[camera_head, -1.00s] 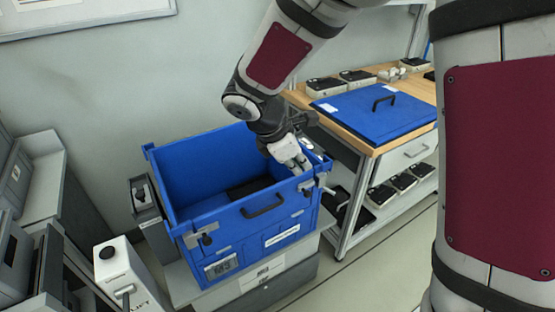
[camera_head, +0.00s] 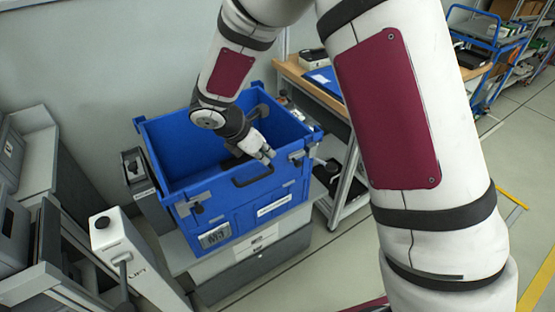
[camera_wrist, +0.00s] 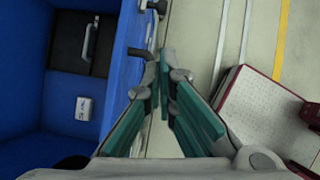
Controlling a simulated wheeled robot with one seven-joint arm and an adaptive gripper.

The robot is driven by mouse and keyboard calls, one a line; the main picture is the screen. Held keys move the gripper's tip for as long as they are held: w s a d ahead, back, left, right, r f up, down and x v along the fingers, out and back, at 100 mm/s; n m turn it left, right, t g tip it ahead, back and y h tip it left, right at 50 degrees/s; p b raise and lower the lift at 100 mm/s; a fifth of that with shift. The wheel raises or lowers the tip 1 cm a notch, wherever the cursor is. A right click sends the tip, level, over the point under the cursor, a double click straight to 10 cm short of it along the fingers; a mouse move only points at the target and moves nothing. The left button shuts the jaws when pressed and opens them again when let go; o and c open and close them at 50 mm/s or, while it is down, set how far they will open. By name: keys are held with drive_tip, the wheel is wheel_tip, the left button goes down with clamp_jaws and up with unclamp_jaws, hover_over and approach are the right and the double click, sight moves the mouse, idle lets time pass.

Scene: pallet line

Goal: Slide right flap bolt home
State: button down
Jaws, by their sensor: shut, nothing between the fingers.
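The blue box (camera_head: 160,165) stands open at the top, with a dark handle (camera_head: 252,180) on its front flap. The right flap bolt (camera_head: 298,157) shows small at the front right corner; its travel is too small to judge. The left bolt fitting (camera_head: 198,207) is at the front left corner. My gripper (camera_head: 267,154) is shut and empty over the front rim, left of the right bolt. In the wrist view, my gripper's teal fingers (camera_wrist: 164,62) meet near the dark handle (camera_wrist: 138,53) outside the blue wall; contact cannot be told.
The box stands on a grey base (camera_head: 262,258). A white post with a black knob (camera_head: 101,222) is at the front left. A wooden workbench (camera_head: 308,82) is behind on the right. In the wrist view, open floor (camera_wrist: 235,30) lies right of the box.

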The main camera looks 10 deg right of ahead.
sight(298, 162)
drive_tip(key=x, duration=0.4)
drive_tip(key=d+x, duration=0.1)
drive_tip(key=x, duration=0.3)
drive_tip(key=r+x, duration=0.1)
drive_tip(key=x, duration=0.3)
drive_tip(key=shift+w+d+f, duration=0.3)
drive_tip(key=shift+w+d, duration=0.05)
drive_tip(key=shift+w, duration=0.1)
drive_tip(key=d, duration=0.2)
drive_tip(key=w+d, duration=0.1)
drive_tip(key=d, duration=0.1)
drive_tip(key=shift+w, duration=0.2)
